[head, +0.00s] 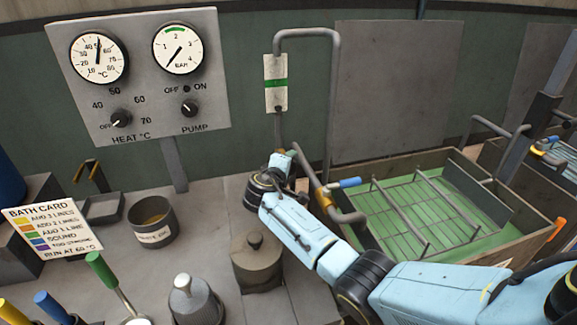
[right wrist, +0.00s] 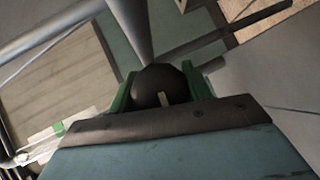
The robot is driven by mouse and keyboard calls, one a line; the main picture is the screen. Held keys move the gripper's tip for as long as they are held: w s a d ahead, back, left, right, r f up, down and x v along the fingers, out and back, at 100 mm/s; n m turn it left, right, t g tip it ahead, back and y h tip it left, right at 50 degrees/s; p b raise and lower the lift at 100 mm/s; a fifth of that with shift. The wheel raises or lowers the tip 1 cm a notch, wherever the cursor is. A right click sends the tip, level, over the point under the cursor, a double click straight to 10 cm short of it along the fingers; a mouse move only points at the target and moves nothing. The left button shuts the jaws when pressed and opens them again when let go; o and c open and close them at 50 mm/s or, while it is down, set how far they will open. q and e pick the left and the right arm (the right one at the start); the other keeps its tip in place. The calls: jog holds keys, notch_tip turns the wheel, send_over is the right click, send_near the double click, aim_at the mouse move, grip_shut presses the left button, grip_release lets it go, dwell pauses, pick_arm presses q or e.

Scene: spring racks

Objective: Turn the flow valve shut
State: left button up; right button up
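A dark round knob (right wrist: 160,86) with a pale pointer mark sits between the green fingers of my right gripper in the right wrist view. The fingers lie against both sides of it, and the gripper appears shut on it. In the head view my right gripper (head: 283,158) is at the pipework below a white plate with a green band (head: 275,83). The knob is hidden there by my gripper and wrist. The plate also shows in the right wrist view (right wrist: 60,130). My left gripper is not in view.
A grey pipe (head: 335,100) arches behind my gripper. A blue-handled lever (head: 345,183) is beside my forearm, near a green-floored tank (head: 460,175) with racks. A lidded pot (head: 257,258) stands below my wrist. The gauge panel (head: 140,75) is at the upper left.

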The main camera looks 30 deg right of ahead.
jog(key=shift+c, duration=0.8)
jog(key=m+y+p, duration=0.2)
jog(key=y+p, duration=0.1)
jog(key=shift+a+g+p, duration=0.1)
jog(key=shift+g+p, duration=0.2)
jog(key=shift+p, duration=0.05)
jog(key=shift+a+f+m+y+p, duration=0.1)
jog(key=shift+f+m+y+p, duration=0.05)
jog(key=shift+m+y+p, duration=0.7)
jog(key=shift+f+p, duration=0.1)
jog(key=shift+p, duration=0.25)
jog(key=shift+s+f, duration=0.1)
jog(key=shift+f, duration=0.05)
